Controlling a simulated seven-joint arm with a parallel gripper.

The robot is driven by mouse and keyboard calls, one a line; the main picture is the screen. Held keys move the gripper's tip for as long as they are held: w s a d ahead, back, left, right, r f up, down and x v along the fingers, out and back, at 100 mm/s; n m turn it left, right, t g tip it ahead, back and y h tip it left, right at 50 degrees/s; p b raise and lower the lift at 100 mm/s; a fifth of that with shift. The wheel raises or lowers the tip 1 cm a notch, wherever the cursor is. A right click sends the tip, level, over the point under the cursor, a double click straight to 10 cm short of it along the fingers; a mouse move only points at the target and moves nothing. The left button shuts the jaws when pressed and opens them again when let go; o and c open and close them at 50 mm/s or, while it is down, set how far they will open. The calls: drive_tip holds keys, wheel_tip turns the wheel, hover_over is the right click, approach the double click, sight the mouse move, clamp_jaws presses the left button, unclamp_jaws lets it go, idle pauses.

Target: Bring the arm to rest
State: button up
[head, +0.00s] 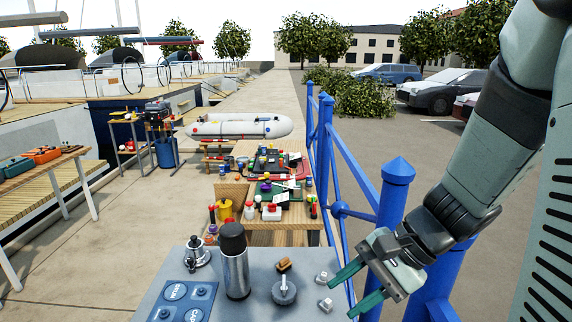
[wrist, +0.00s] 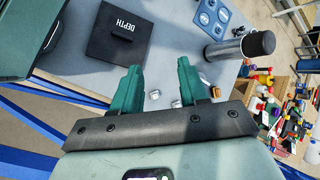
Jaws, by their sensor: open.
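My gripper (head: 352,287) hangs at the right of the head view, over the right edge of the grey table (head: 258,250). Its two green fingers are apart with nothing between them. In the wrist view my gripper (wrist: 160,85) also shows open and empty, above the table with a clear gap below. My arm comes down from the upper right of the head view, beside the blue railing.
On the table stand a black-topped steel flask (head: 235,262), a blue panel (head: 184,302), a winch-like fitting (head: 284,290) and small metal knobs (head: 324,305). A black DEPTH box (wrist: 120,36) lies nearby. A blue post (head: 394,195) stands close to my gripper.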

drive_tip(key=s+r+n+t+h, duration=0.4)
drive_tip(key=s+r+n+h, duration=0.3)
drive_tip(key=r, duration=0.7)
drive_tip(key=s+n, duration=0.2)
drive_tip(key=shift+s+r+n+t, duration=0.35)
drive_tip(key=shift+n+t, duration=0.05)
